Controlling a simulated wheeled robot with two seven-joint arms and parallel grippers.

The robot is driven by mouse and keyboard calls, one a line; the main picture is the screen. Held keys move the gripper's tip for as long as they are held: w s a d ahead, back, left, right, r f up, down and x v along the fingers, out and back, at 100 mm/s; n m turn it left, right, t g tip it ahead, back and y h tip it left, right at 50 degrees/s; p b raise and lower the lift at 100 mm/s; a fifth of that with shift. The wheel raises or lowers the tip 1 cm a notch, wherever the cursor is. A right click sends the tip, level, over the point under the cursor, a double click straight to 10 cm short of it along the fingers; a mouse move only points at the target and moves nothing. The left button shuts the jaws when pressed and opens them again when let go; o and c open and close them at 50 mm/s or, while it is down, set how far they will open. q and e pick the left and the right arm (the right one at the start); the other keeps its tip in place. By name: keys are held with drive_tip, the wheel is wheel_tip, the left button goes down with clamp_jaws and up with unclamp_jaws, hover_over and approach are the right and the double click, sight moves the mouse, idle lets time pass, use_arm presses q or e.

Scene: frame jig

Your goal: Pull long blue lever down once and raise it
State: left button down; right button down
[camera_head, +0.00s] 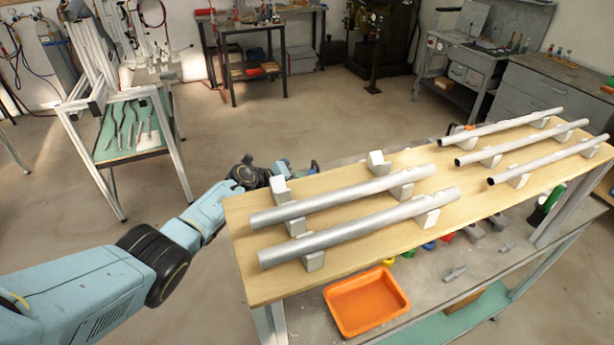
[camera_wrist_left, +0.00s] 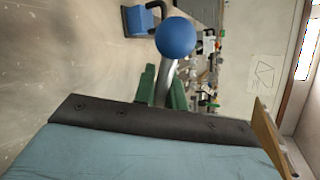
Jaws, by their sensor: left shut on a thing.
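The lever shows in the left wrist view as a round blue knob (camera_wrist_left: 175,37) on a grey metal shaft (camera_wrist_left: 164,78). My left gripper (camera_wrist_left: 161,90) has its green fingers on both sides of the shaft, below the knob, and is shut on the lever. In the head view my left arm reaches past the far left corner of the wooden tabletop, and the left gripper (camera_head: 303,170) is small and partly hidden there. The lever cannot be made out clearly in the head view. My right gripper is not in view.
The wooden tabletop (camera_head: 375,240) carries several grey pipes (camera_head: 350,195) on light blocks, close to my left arm. An orange tray (camera_head: 366,300) sits on the shelf below. A blue part (camera_wrist_left: 140,20) stands near the knob. Open floor lies beyond the arm.

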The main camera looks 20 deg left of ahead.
use_arm(q)
drive_tip(key=shift+f, duration=0.2)
drive_tip(key=c, duration=1.5)
unclamp_jaws()
drive_tip(key=shift+r, duration=0.1)
drive_tip(key=shift+o, duration=0.2)
drive_tip(key=shift+s+a, duration=0.1)
drive_tip(key=shift+s+a+r+p, duration=0.15)
drive_tip(key=shift+s+r+p, duration=0.05)
drive_tip(key=shift+p, duration=0.15)
drive_tip(key=p+v, duration=0.5)
drive_tip(key=v, duration=0.7)
drive_tip(key=shift+s+p, duration=0.3)
drive_tip(key=shift+r, duration=0.1)
